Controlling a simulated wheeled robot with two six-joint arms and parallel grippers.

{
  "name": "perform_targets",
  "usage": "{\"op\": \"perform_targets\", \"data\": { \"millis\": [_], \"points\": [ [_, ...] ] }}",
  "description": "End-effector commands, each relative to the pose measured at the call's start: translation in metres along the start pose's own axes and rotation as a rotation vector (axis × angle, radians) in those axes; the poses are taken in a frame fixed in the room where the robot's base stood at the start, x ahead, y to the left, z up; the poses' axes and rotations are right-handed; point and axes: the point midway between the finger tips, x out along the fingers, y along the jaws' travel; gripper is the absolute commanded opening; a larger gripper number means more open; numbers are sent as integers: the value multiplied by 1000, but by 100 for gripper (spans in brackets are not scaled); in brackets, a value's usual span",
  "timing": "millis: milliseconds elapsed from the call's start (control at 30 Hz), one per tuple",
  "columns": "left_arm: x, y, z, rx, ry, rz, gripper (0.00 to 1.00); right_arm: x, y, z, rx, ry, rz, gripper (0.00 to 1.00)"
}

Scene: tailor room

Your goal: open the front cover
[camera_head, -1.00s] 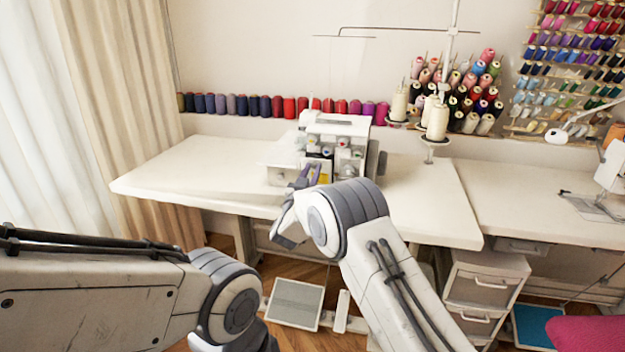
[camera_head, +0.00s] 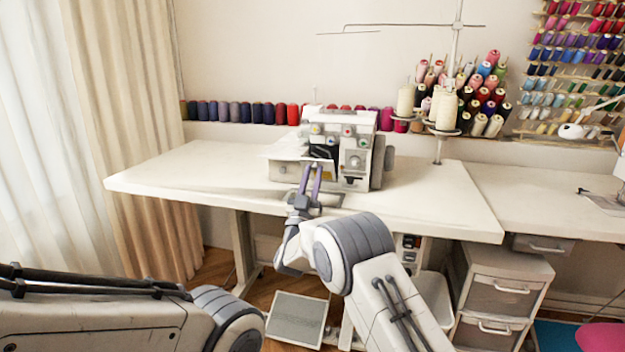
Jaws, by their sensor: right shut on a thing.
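A white overlock sewing machine (camera_head: 360,130) stands on the white table, with coloured dials on its upper front. A dark area shows in the middle of its front, behind my fingertips. My right gripper (camera_head: 312,167) reaches the lower front of the machine, its two purple fingers pointing away from me. It is shut on a part there, apparently the front cover, though the fingers hide the grip. The cover's exact outline and angle are hard to make out. My left arm enters at the lower left, and its gripper is out of view.
The white table (camera_head: 180,170) is clear to the left of the machine. Thread cones on a stand (camera_head: 445,110) rise at its right. A row of spools (camera_head: 235,112) lines the wall behind. A drawer unit (camera_head: 500,295) stands under the table at the right.

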Motion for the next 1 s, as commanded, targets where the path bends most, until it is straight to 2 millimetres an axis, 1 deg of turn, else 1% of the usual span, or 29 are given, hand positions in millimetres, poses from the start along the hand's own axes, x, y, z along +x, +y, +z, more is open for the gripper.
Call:
{"op": "perform_targets", "data": {
  "millis": [267,300,333,367,633,733,867,1000],
  "points": [
    [0,0,0,0,0,0,50,0,-1,0,0,0,-3,0],
    [0,0,0,0,0,0,50,0,-1,0,0,0,-2,40],
    [0,0,0,0,0,0,50,0,-1,0,0,0,-2,52],
    [0,0,0,0,0,0,50,0,-1,0,0,0,-2,54],
    [0,0,0,0,0,0,50,0,0,0,0,-1,-1,54],
    [-1,0,0,0,0,0,50,-5,0,0,0,-3,-2,54],
    [-3,0,0,0,0,0,50,-23,-1,0,-2,-4,-4,54],
    [-6,0,0,0,0,0,50,-53,-1,0,-2,-5,-6,54]
  ]
}}
